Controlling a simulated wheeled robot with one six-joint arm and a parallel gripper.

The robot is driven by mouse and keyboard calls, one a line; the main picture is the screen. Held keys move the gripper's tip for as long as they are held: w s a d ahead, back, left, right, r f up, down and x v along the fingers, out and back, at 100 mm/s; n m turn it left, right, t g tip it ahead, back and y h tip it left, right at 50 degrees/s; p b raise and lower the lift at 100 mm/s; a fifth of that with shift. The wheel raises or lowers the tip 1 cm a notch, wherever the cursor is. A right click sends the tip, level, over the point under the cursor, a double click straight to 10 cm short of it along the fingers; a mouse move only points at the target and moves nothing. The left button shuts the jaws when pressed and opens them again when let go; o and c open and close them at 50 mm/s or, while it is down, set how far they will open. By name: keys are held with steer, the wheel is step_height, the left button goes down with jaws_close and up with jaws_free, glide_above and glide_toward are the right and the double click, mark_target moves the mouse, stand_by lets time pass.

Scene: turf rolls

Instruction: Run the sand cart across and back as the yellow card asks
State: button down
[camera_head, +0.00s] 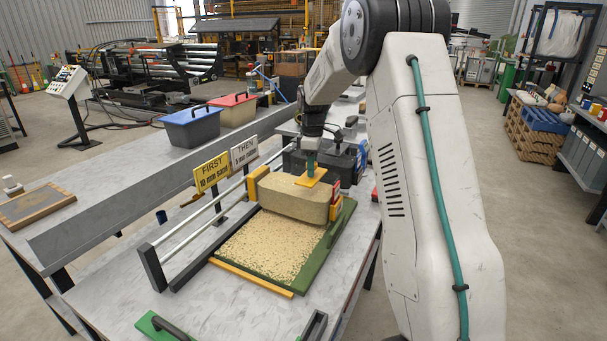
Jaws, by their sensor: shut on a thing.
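The sand cart (290,202) is a tan, sand-coloured block with yellow end pieces and a yellow plate on top. It sits at the far end of the sand-covered green tray (335,232). My gripper (311,156) is above the cart's top plate, shut on its upright teal handle (311,169); the fingertips are small and partly hidden. The yellow card (212,174) stands left of the cart and reads "FIRST", with a smaller line that looks like "10 mm sand". A white card (245,152) beside it reads "THEN"; its smaller line is hard to read.
Silver rails (195,226) run along the tray's left side. A blue-lidded bin (192,127) and a red-lidded bin (235,109) stand farther back left. A dark box (340,160) is behind the cart. A green piece with a dark handle (165,326) lies in front.

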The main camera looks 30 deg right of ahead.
steer(key=w+d, duration=0.5)
steer(key=d, duration=0.4)
steer(key=shift+w+r, duration=0.15)
steer(key=shift+d, duration=0.1)
steer(key=c, duration=1.1)
jaws_free()
steer(key=shift+d, duration=0.15)
steer(key=shift+o, duration=0.2)
steer(key=shift+a, duration=0.2)
step_height(320, 180, up, 8)
